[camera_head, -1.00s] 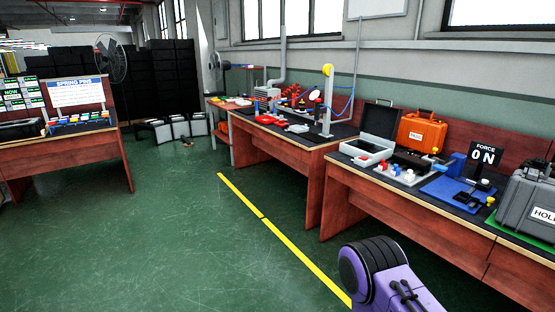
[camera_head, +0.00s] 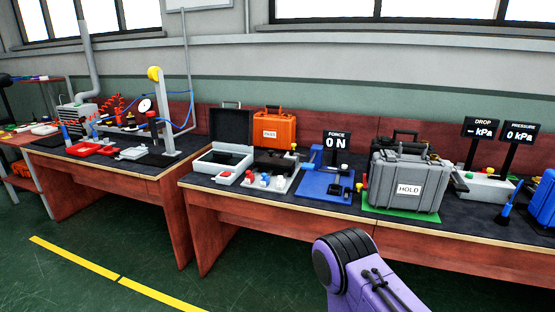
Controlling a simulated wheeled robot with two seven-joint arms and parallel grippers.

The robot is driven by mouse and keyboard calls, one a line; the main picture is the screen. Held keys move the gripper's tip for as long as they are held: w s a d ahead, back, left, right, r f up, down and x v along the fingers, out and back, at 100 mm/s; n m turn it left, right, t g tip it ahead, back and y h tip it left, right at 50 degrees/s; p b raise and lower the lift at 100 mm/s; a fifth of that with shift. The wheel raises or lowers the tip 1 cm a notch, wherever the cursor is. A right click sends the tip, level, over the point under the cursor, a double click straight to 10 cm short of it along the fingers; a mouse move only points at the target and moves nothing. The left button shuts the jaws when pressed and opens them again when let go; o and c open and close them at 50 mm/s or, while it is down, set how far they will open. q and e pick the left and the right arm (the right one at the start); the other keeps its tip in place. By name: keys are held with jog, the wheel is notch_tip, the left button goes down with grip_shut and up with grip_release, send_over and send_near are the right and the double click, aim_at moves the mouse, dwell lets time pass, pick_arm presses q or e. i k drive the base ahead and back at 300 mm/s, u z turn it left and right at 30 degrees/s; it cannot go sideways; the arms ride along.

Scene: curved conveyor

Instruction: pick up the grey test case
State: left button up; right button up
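A closed grey case (camera_head: 408,186) with a HOLD label on its front stands upright on a green mat (camera_head: 381,214) on the right-hand bench. A second, open grey case (camera_head: 231,128) with a dark lining stands further left on the same bench, its lid raised. Neither gripper shows; only a purple link of one of my arms is in view at the bottom, in front of the bench and apart from the cases.
A blue fixture (camera_head: 326,188) with a FORCE 0 N display (camera_head: 337,142) lies left of the HOLD case. DROP and PRESSURE displays (camera_head: 519,133) stand to its right. Green floor (camera_head: 70,285) is clear in front.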

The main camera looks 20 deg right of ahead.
aim_at(417, 184)
jog(key=z, duration=1.1)
jog(key=i, duration=0.95)
jog(key=z, duration=1)
